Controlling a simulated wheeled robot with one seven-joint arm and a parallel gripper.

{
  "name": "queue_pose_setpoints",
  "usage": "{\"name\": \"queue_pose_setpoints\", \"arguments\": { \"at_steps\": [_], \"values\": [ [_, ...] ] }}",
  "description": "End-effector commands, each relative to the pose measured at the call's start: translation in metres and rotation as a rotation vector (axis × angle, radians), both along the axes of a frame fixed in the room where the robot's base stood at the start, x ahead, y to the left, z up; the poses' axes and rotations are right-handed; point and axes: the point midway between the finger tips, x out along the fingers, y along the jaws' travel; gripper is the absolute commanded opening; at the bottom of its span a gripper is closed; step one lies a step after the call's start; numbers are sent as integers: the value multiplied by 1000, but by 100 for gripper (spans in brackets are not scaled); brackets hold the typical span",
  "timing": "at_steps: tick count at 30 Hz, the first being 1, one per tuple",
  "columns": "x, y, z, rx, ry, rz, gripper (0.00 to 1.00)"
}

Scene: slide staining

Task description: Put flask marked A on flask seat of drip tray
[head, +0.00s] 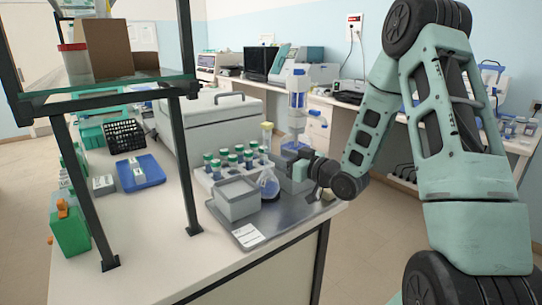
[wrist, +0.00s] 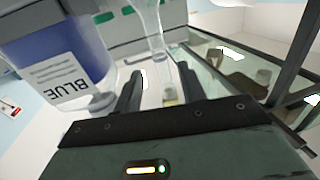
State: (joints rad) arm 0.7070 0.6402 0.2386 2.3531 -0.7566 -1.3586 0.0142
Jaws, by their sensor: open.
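The grey drip tray (head: 285,226) lies at the front edge of the bench. A clear conical flask (head: 268,184), blue low down, stands there beside a grey box. I cannot read its letter, and I cannot make out the flask seat. My gripper (head: 312,173) is low at the tray's right side. In the wrist view, my gripper (wrist: 160,80) is open, with a finger on each side. A clear glass neck (wrist: 155,40) shows between and beyond the fingers; no mark is legible. I cannot tell whether it is the same flask.
A bottle labelled BLUE (wrist: 70,65) is close on the left in the wrist view. The grey box (head: 236,200) and a rack of several capped tubes (head: 207,182) stand near the flask. A glass shelf (head: 110,84) on dark legs rises at the left.

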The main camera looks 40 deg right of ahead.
Motion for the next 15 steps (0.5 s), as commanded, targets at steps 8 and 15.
{"name": "queue_pose_setpoints", "arguments": {
  "at_steps": [8, 15],
  "values": [
    [-46, -12, -1, -1, 1, -2, 40],
    [-58, -14, -1, 0, 1, 0, 40]
  ]
}}
